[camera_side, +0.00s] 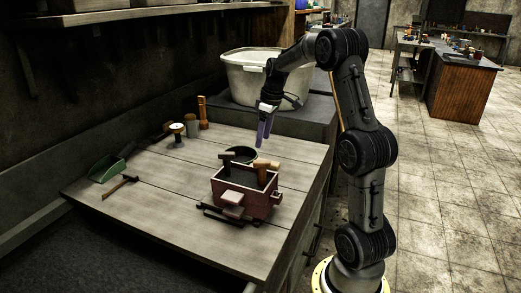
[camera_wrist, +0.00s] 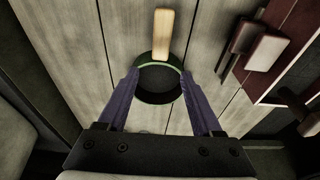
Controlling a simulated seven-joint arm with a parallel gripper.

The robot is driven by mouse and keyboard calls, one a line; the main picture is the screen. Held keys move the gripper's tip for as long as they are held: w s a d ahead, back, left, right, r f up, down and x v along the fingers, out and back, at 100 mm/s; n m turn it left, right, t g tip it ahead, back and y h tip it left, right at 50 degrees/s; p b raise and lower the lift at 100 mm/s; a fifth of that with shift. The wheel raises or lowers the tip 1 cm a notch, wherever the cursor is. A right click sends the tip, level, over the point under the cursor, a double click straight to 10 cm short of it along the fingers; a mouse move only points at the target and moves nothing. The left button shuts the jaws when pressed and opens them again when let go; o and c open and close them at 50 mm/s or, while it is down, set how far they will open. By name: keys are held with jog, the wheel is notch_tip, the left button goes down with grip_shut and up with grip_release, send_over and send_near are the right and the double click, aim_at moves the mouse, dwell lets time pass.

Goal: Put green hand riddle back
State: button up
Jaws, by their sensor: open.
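The green hand riddle (camera_wrist: 158,88) shows in the wrist view as a round dark bowl with a green rim and a pale wooden handle (camera_wrist: 163,38) pointing to the top of the picture. In the side view its round dark rim (camera_side: 241,153) shows on the table behind the red box, partly hidden. My gripper (camera_wrist: 159,78) is open and empty, with its purple fingers to the left and right of the riddle in the wrist view. In the side view my gripper (camera_side: 260,139) points down above the table near the riddle; contact cannot be told.
The red box (camera_side: 238,197) stands close in front, with tools in and around it. A green scoop (camera_side: 106,169) lies at the table's left. Several upright tools (camera_side: 203,112) stand at the back. A large pale tub (camera_side: 245,77) stands behind. The table's (camera_side: 155,215) front left is clear.

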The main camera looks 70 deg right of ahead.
jog(key=s+a+r, duration=0.2)
jog(key=a+r, duration=0.1)
jog(key=a, duration=0.4)
jog(key=s+a+r+t, duration=0.1)
jog(key=s+a+r, duration=0.15)
jog(key=a, duration=0.35)
jog(key=s+a+r, duration=0.1)
jog(key=a+r, duration=0.3)
jog(key=a, duration=0.3)
jog(key=s+a+f+t, duration=0.2)
jog(key=s+a+f, duration=0.2)
jog(key=s+a, duration=0.7)
jog(key=shift+s, duration=0.9)
jog(key=shift+f, duration=0.1)
